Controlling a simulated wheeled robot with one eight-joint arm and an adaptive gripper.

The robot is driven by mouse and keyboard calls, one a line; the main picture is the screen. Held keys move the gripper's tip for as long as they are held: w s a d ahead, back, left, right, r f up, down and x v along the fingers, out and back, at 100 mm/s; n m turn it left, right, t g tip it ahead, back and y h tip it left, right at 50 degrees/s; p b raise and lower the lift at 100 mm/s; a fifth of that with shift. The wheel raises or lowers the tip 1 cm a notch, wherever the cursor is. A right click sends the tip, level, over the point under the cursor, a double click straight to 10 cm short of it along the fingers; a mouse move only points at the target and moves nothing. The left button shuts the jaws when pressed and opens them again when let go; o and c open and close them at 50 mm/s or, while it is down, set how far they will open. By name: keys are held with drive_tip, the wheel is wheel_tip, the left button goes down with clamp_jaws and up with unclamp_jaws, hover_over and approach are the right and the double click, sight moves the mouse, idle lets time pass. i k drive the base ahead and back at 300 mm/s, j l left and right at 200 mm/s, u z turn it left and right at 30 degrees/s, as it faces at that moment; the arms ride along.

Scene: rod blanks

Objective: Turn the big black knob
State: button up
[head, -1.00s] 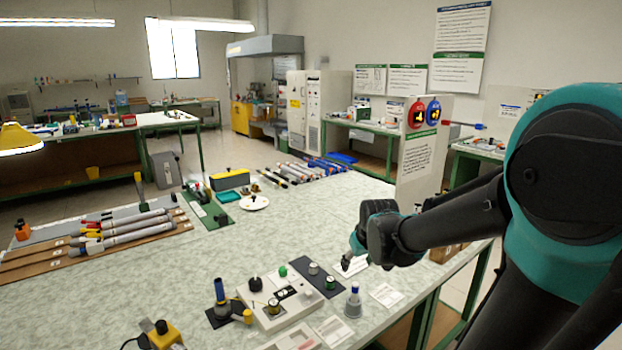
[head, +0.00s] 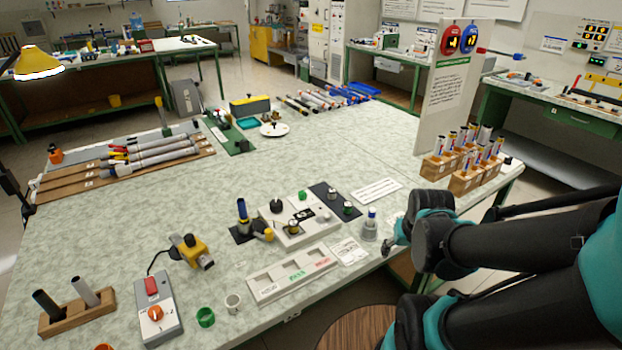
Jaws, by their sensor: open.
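A big black knob (head: 277,205) stands on the back left part of a pale control box (head: 312,231) near the front of the table. My gripper (head: 389,248) is at the table's right front edge, to the right of the box and apart from the knob. It is open, seen small and from the side; nothing shows between its fingers.
A blue-handled tool in a stand (head: 242,217) is close left of the box. A pale labelled tray (head: 290,275) lies in front. Wooden blocks with rods (head: 468,180) stand at the right. The table's middle is clear.

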sight(276, 205)
drive_tip(key=k+l+u, duration=0.15)
drive_tip(key=u, duration=0.3)
drive_tip(key=k+u, duration=0.4)
drive_tip(key=i, duration=0.55)
